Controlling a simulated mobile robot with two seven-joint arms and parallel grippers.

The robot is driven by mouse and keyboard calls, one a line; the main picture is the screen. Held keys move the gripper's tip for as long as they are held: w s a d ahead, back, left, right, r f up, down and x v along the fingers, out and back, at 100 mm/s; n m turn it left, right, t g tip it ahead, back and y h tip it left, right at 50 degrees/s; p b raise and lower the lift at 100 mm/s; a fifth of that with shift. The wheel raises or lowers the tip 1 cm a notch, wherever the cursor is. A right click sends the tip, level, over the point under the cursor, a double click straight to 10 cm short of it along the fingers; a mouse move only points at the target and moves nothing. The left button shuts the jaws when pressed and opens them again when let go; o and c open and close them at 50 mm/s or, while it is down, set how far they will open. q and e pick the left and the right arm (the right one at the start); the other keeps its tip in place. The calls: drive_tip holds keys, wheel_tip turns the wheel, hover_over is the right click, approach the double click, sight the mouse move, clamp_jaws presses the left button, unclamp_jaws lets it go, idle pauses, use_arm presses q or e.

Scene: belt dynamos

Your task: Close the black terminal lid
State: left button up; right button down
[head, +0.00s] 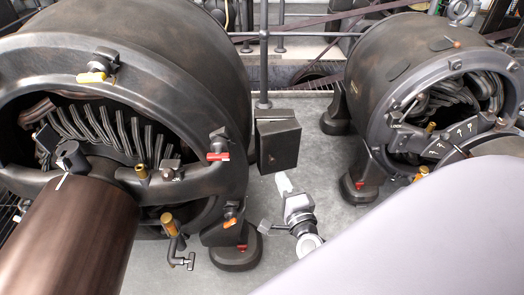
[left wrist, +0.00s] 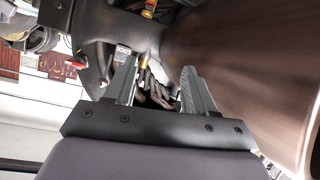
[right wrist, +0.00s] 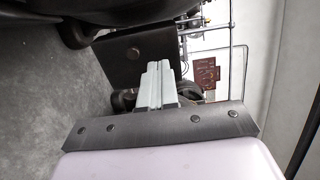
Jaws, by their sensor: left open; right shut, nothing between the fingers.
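The black terminal box with its lid (head: 278,145) stands on a post between the two dynamos. The lid's flat dark face has a small round mark near one edge. I cannot tell whether a gap is left around it. It also shows in the right wrist view (right wrist: 140,54), just beyond my fingers. My right gripper (head: 283,182) is shut and empty, below the lid in the head view. Its fingertips (right wrist: 158,68) overlap the lid's edge in the right wrist view; contact is unclear. My left gripper (left wrist: 158,75) is open and empty, near a brown shaft (left wrist: 235,50).
A large dynamo (head: 190,70) fills the left and a smaller dynamo (head: 375,90) stands at the right. A brass-and-black tap (head: 172,232) sticks out low at the left. A railing (head: 264,60) runs behind.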

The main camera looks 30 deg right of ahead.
sight(262, 145)
drive_tip(key=b+x, duration=0.2)
drive_tip(key=x, duration=0.9)
drive_tip(key=shift+f, duration=0.1)
use_arm(q)
drive_tip(key=shift+w+d+h+b, duration=0.2)
drive_tip(key=shift+w+d+h, duration=0.1)
drive_tip(key=shift+d+h, duration=0.25)
drive_tip(key=shift+w+d+h+b, duration=0.15)
drive_tip(key=shift+w+d+h, duration=0.15)
drive_tip(key=shift+d, duration=0.4)
use_arm(e)
drive_tip(key=shift+w+d, duration=0.1)
drive_tip(key=shift+w, duration=0.45)
drive_tip(key=shift+w, duration=0.1)
drive_tip(key=shift+w+a, duration=0.2)
drive_tip(key=shift+w, duration=0.45)
use_arm(q)
drive_tip(key=shift+s, duration=0.1)
drive_tip(key=shift+f, duration=0.1)
